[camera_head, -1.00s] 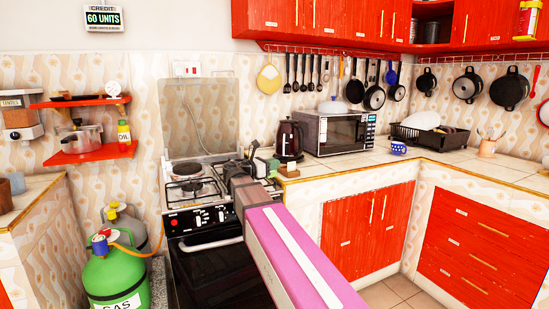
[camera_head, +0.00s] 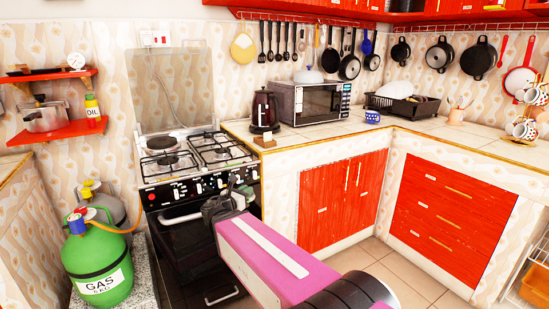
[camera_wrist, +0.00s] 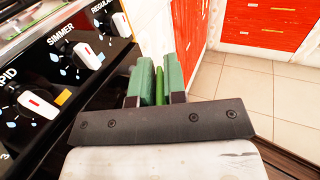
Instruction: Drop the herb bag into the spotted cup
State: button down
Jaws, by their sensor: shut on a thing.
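My gripper (camera_wrist: 160,82) is shut on a thin bright green thing (camera_wrist: 160,88), which I take to be the herb bag; the fingers hide most of it. In the head view my gripper (camera_head: 243,191) is in front of the stove's right side, below the counter top, and the held thing is too small to make out. A blue cup with pale marks (camera_head: 372,117) stands on the counter right of the microwave. Patterned white cups (camera_head: 537,95) hang on a stand at the right edge. I cannot tell for certain which is the spotted cup.
The stove (camera_head: 190,165) and its knobs (camera_wrist: 87,54) are close to my gripper. A kettle (camera_head: 264,110), a microwave (camera_head: 313,102) and a dish rack (camera_head: 402,104) stand along the back counter. A small brown block (camera_head: 265,140) sits at the counter's near corner. The counter front right of the blue cup is clear.

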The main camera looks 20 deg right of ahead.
aim_at(372, 118)
jog(key=z, duration=1.1)
jog(key=i+j+z, duration=0.2)
jog(key=j+z, duration=0.15)
jog(key=j, duration=0.15)
jog(key=i+j+z, duration=0.2)
jog(key=i+l+u, duration=0.25)
jog(key=i+l, duration=0.2)
jog(key=l, duration=0.15)
jog(key=i+l+u, duration=0.15)
jog(key=l, duration=0.2)
jog(key=i+l+u, duration=0.1)
jog(key=l, duration=0.25)
jog(key=i+l+u, duration=0.25)
jog(key=i+l, duration=0.15)
jog(key=l, duration=0.35)
